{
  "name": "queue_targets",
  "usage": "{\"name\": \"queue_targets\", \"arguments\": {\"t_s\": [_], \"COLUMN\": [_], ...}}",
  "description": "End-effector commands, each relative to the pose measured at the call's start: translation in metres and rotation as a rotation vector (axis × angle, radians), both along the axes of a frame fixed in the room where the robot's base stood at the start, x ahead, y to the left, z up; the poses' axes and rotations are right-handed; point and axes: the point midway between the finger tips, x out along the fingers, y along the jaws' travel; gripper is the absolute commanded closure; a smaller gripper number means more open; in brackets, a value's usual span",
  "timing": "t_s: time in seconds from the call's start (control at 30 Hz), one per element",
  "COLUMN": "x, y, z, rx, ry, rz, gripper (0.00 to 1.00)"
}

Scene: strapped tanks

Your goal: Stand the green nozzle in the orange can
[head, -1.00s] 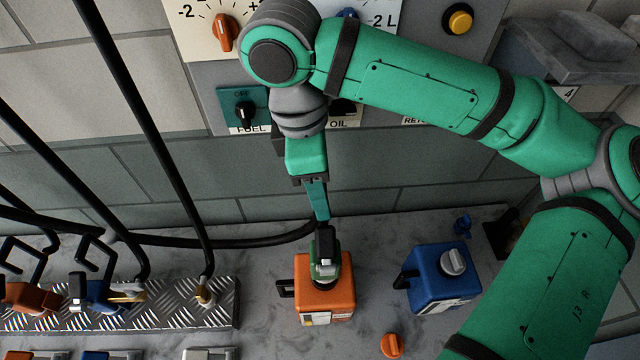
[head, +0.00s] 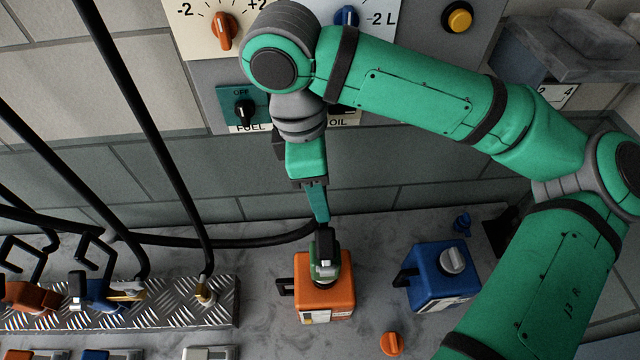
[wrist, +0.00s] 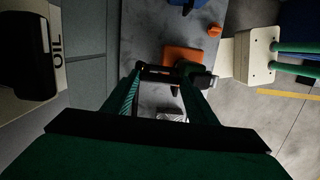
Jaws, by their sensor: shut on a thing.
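The orange can (head: 313,303) stands upright on the grey bench, and it also shows in the wrist view (wrist: 183,59). The green nozzle (head: 323,270), with a black top, is over the can's top, and its lower end is hidden there. I cannot tell how deep it sits in the opening. My gripper (head: 320,222) points down directly above the can and is shut on the nozzle's upper part. In the wrist view the fingers (wrist: 160,72) close around a dark part.
A blue can (head: 440,285) with a grey cap stands to the right. An orange cap (head: 391,344) lies in front and a small blue cap (head: 462,224) behind. Orange and blue nozzles sit on the metal tread-plate rack (head: 180,313) at left. Black hoses hang at left.

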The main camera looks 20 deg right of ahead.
Motion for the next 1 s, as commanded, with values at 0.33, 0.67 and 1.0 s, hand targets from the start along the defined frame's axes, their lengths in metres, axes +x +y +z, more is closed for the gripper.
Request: {"name": "queue_targets", "arguments": {"t_s": [0.33, 0.67, 1.0], "x": [0.0, 0.0, 0.0], "y": [0.0, 0.0, 0.0], "z": [-0.007, -0.013, -0.018], "rx": [0.0, 0.0, 0.0], "ry": [0.0, 0.0, 0.0], "rz": [0.0, 0.0, 0.0], "gripper": [1.0, 1.0, 0.26]}}
